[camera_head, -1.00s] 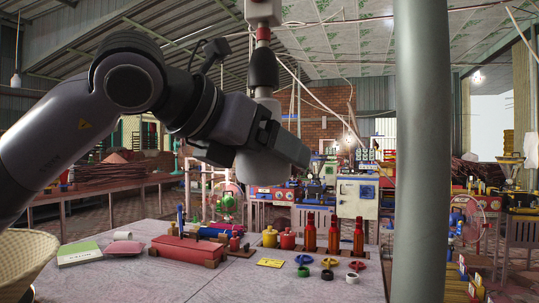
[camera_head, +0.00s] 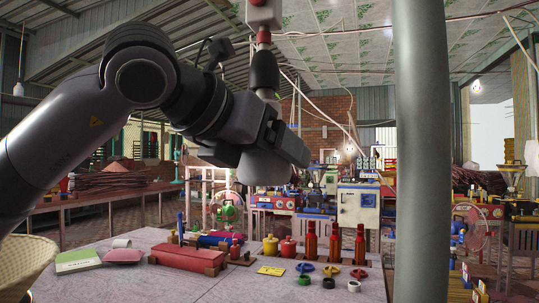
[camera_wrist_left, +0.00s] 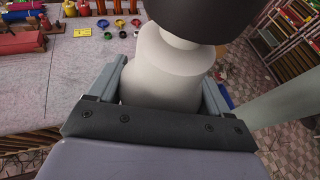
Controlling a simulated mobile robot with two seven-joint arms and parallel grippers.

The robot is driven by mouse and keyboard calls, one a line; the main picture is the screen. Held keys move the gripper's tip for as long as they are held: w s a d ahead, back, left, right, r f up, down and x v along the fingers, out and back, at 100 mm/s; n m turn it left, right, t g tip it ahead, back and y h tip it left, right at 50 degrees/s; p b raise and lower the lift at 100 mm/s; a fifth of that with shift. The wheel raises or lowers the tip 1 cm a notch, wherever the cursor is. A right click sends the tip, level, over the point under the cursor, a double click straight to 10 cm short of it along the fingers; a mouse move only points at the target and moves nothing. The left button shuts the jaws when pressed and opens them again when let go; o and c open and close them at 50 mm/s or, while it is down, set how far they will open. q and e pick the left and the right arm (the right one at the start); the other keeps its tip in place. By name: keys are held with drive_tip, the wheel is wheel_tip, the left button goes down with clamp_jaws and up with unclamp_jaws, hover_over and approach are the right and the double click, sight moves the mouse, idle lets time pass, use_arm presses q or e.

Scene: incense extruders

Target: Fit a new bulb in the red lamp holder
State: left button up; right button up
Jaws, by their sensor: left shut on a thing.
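A black lamp holder (camera_head: 265,72) with a red band (camera_head: 264,37) hangs from a white box (camera_head: 264,13) at the top of the head view. My left gripper (camera_head: 272,143) is raised below it and shut on a large white bulb (camera_head: 262,168). The bulb's neck points up to the holder's lower end, roughly in line with it. In the left wrist view the bulb (camera_wrist_left: 165,75) sits between both fingers, and its neck meets the dark holder (camera_wrist_left: 240,18). How far the neck is inside the holder is hidden. My right gripper is not in view.
The table (camera_head: 230,288) below holds a red box (camera_head: 188,258), several red bottles (camera_head: 335,243), coloured rings (camera_head: 331,271) and a yellow card (camera_head: 271,271). A grey post (camera_head: 424,150) stands close on the right. Machines fill the background.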

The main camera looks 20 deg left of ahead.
use_arm(q)
drive_tip(key=shift+n+y+b, duration=0.4)
drive_tip(key=shift+b, duration=0.05)
drive_tip(key=o, duration=1)
drive_tip(key=shift+a, duration=0.1)
